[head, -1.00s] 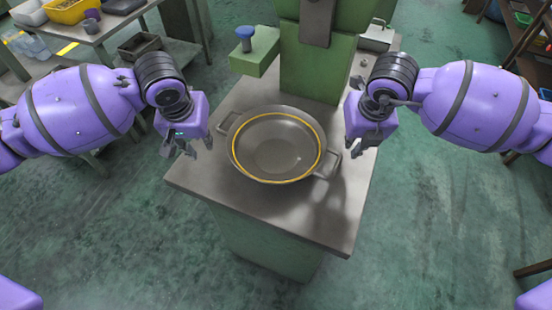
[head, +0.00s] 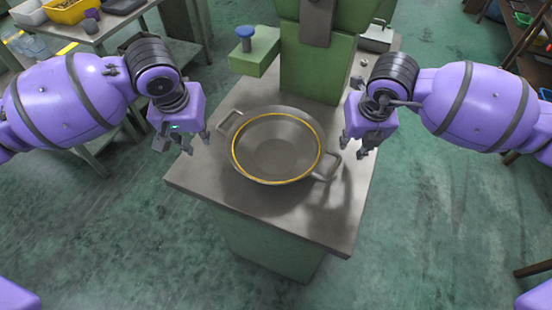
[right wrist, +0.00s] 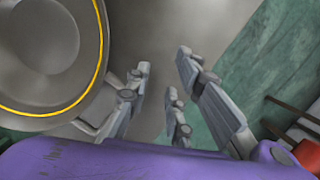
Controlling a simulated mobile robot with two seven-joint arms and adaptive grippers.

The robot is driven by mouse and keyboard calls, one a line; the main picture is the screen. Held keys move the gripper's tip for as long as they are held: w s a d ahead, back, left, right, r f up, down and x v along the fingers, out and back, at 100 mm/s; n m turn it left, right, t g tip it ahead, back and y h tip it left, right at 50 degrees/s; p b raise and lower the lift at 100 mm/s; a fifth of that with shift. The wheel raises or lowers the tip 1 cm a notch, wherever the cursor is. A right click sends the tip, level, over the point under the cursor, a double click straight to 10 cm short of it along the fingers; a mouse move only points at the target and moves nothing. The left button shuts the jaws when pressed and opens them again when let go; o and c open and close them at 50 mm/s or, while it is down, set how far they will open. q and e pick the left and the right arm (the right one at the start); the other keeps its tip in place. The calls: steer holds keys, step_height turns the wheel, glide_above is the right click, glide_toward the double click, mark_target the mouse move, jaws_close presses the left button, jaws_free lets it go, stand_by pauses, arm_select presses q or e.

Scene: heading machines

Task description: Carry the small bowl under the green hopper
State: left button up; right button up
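The bowl (head: 270,182) is a round grey metal one with a yellow ring inside and a loop handle on each side. It rests upright on the grey worktop (head: 225,192); part of it shows in the right wrist view (right wrist: 48,50). My left gripper (head: 183,147) is open and empty, just left of the bowl's left handle. My right gripper (head: 362,148) is open, right of the right handle, apart from it; its spread fingers show in the right wrist view (right wrist: 165,95). A green machine body (head: 310,72) rises behind the bowl. I cannot tell which part is the hopper.
A green block with a blue knob (head: 244,38) juts out behind the bowl. A grey metal box (head: 377,38) sits at the back right. A side table with a yellow bin (head: 75,10) stands at the left. The worktop's front is clear.

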steer(key=shift+r, duration=0.2)
arm_select(q)
steer(key=v, duration=0.9)
arm_select(e)
steer(key=v, duration=1.1)
steer(key=shift+s+r, duration=0.2)
steer(key=shift+r, duration=0.1)
arm_select(q)
steer(key=shift+s, duration=0.1)
arm_select(e)
steer(key=shift+f, duration=0.1)
